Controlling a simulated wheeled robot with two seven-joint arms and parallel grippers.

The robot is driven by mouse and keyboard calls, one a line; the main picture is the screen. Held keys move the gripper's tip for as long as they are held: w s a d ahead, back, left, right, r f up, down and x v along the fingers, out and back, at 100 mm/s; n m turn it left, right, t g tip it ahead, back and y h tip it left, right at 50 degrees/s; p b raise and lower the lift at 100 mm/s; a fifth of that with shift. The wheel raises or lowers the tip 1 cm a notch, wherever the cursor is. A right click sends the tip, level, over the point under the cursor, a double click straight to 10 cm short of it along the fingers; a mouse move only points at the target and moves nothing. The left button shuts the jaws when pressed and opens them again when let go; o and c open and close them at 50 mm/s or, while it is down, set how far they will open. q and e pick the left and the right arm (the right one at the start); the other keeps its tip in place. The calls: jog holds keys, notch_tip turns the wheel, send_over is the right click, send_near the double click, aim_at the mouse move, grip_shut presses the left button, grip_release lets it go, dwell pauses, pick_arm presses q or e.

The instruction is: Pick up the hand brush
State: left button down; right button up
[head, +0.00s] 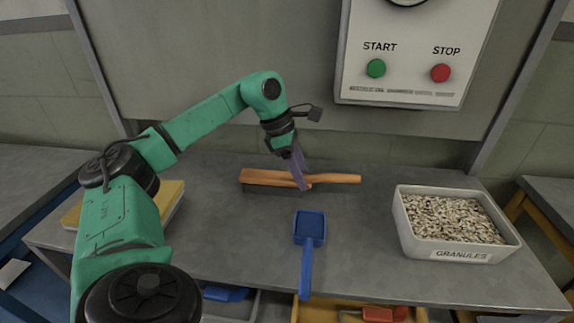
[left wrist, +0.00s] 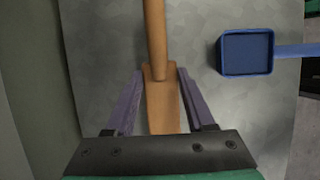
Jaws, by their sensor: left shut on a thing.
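The hand brush (head: 268,178) has an orange-brown wooden body and handle with dark bristles below. It lies lengthwise near the back of the grey table, its handle pointing right in the head view. My left gripper (head: 301,184) reaches down on it from above, its purple fingers on either side of the wood where the body meets the handle. In the left wrist view the brush (left wrist: 157,50) runs between the two fingers of the gripper (left wrist: 161,75), which is shut on it. I cannot tell whether the bristles are clear of the table. My right gripper is not in view.
A blue scoop (head: 308,228) lies in front of the brush, its handle toward the front edge. A white bin of granules (head: 408,236) stands at the right. A START/STOP panel (head: 410,60) is on the wall behind.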

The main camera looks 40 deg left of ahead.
pick_arm(q)
jog(key=shift+r, duration=0.15)
notch_tip(320, 180, up, 20)
jog(key=p, duration=0.7)
